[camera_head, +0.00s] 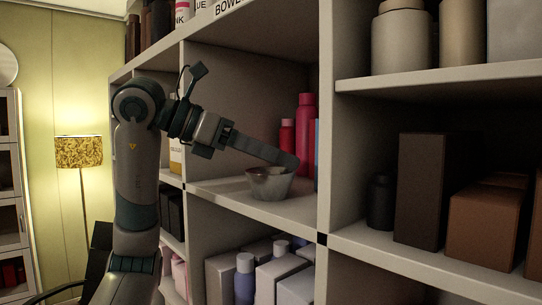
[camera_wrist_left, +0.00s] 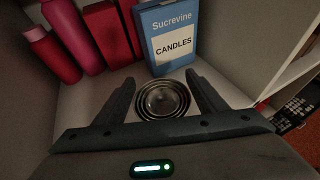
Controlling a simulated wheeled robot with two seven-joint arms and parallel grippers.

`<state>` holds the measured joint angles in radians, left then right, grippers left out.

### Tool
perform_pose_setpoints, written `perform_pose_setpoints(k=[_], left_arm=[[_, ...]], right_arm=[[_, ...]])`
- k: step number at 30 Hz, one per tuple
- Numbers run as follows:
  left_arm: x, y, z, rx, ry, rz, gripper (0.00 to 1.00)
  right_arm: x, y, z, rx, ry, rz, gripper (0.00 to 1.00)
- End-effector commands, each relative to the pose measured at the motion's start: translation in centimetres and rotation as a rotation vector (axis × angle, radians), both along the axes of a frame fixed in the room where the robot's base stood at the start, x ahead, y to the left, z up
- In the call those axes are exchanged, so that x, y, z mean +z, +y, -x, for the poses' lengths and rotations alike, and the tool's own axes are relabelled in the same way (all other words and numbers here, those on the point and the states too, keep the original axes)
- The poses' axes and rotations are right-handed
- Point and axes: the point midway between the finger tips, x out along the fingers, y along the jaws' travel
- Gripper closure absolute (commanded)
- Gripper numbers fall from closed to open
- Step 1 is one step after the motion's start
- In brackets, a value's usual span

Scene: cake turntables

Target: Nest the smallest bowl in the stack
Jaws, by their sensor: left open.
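A grey stack of bowls (camera_head: 269,184) stands on the middle shelf in the head view. In the left wrist view the stack (camera_wrist_left: 161,101) shows as several concentric rims with a small round bowl (camera_wrist_left: 160,101) in the middle. My left gripper (camera_head: 290,160) reaches in from the left with its fingers at the stack's rim. In the left wrist view my left gripper (camera_wrist_left: 160,78) is open, with one finger on each side of the stack. Whether the fingers touch the bowls I cannot tell. My right gripper is not in view.
Red bottles (camera_head: 305,130) stand behind the bowls, close to the compartment's divider. A blue candle box (camera_wrist_left: 166,36) stands just beyond the stack in the left wrist view. The shelf board (camera_head: 215,193) is bare left of the bowls.

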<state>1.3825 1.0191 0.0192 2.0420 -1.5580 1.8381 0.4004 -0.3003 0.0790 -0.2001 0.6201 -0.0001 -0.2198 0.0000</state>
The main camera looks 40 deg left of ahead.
Motion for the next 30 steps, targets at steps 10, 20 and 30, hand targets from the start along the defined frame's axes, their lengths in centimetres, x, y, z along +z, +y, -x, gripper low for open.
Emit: perform_pose_setpoints(k=[10, 20, 30], left_arm=[[0.0, 0.0, 0.0, 0.0, 0.0, 0.0, 0.35], [2.8, 0.0, 0.0, 0.001, -0.001, 0.0, 0.35], [6.2, 0.0, 0.0, 0.0, -0.003, 0.001, 0.35]], right_arm=[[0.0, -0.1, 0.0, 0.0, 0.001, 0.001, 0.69], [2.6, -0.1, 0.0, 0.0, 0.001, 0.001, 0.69], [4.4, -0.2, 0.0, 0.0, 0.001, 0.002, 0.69]])
